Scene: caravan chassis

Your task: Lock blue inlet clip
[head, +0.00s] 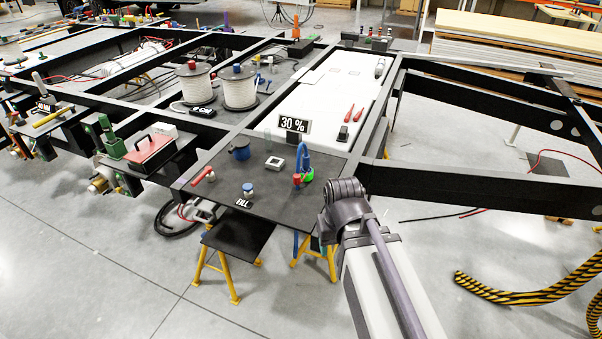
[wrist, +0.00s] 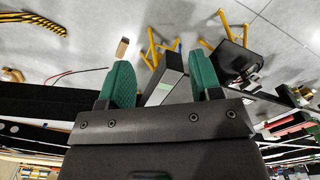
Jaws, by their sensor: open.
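A blue arched part (head: 304,155) stands on the dark panel (head: 222,192), with a green ring (head: 308,175) and a small red piece (head: 296,180) at its foot. It may be the blue inlet; I cannot make out a separate clip or whether it is locked. My gripper (wrist: 160,72) is open and empty in the wrist view, its two green fingers apart over a view of floor and trestles. In the head view my arm reaches up just right of the panel, and the fingers cannot be made out. The blue part is not recognisable in the wrist view.
Black chassis beams (head: 460,186) flank the panel. Yellow trestles (head: 217,275) stand below.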

